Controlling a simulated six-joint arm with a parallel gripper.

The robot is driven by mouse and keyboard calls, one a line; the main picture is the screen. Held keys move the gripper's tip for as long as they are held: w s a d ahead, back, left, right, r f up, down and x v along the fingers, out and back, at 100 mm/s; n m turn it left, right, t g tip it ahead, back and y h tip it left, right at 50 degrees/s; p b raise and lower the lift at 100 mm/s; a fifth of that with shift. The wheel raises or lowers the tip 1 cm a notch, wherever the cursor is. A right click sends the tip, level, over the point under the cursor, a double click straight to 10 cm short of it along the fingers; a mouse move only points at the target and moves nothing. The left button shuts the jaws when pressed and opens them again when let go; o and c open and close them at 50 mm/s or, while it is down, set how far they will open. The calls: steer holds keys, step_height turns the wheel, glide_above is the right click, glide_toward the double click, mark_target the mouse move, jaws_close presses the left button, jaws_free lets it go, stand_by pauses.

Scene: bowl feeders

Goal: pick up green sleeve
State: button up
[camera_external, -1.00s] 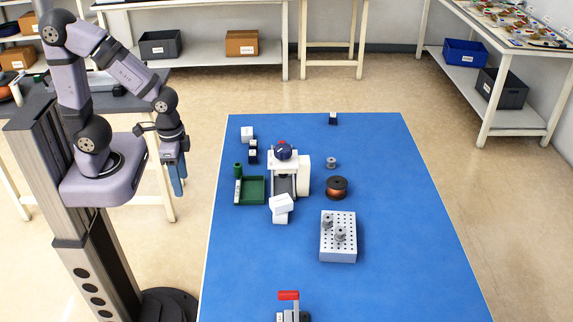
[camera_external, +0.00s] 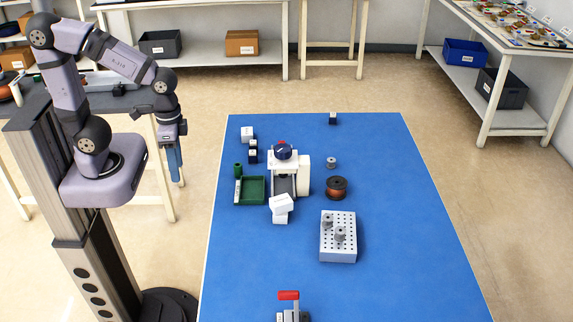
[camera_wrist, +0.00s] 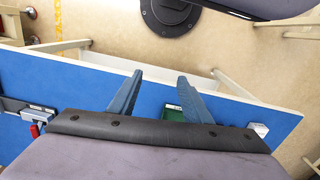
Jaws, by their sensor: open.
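The green sleeve (camera_external: 238,168) is a small upright dark green cylinder on the blue table, just behind the green tray (camera_external: 263,191) near the table's left edge. My gripper (camera_external: 175,180) hangs in the air left of the table, apart from the sleeve, with its blue fingers pointing down. In the wrist view, my gripper (camera_wrist: 154,100) shows two blue fingers spread apart with nothing between them. Part of the green tray (camera_wrist: 188,96) shows behind the right finger there. I cannot make out the sleeve in the wrist view.
White-and-black blocks (camera_external: 247,134) stand behind the sleeve. A white machine with a dark blue top (camera_external: 283,151) stands right of the tray. A copper spool (camera_external: 336,187) and a perforated grey block (camera_external: 338,252) lie farther right. The table's right side is clear.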

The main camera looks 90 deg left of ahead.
steer(key=w+a+f+n+t+h+b, duration=0.1)
steer(key=w+a+n+t+h+b, duration=0.25)
steer(key=n, duration=0.55)
steer(key=w+a+f+n+h+b, duration=0.2)
steer(key=w+a+n+h+b, duration=0.15)
steer(key=n+h, duration=0.4)
steer(key=w+a+r+n+t+y+b, duration=0.2)
steer(key=a+r+n+t, duration=0.1)
steer(key=a+n+t, duration=1.05)
steer(key=m+g, duration=0.2)
steer(key=g, duration=0.1)
glide_toward(238, 165)
steer(key=shift+w+d+r, duration=0.1)
steer(key=shift+w+d, duration=0.15)
steer(key=shift+w, duration=0.35)
steer(key=shift+w+d+r, duration=0.15)
steer(key=shift+w+d, duration=0.15)
steer(key=shift+w, duration=0.25)
steer(key=shift+f, duration=0.45)
steer(key=shift+d+p+x, duration=0.2)
steer(key=shift+p+x, duration=1.05)
steer(key=shift+x, duration=2.05)
steer(key=shift+w+d+f, duration=0.1)
steer(key=shift+w+d, duration=0.1)
steer(key=c, duration=1.1)
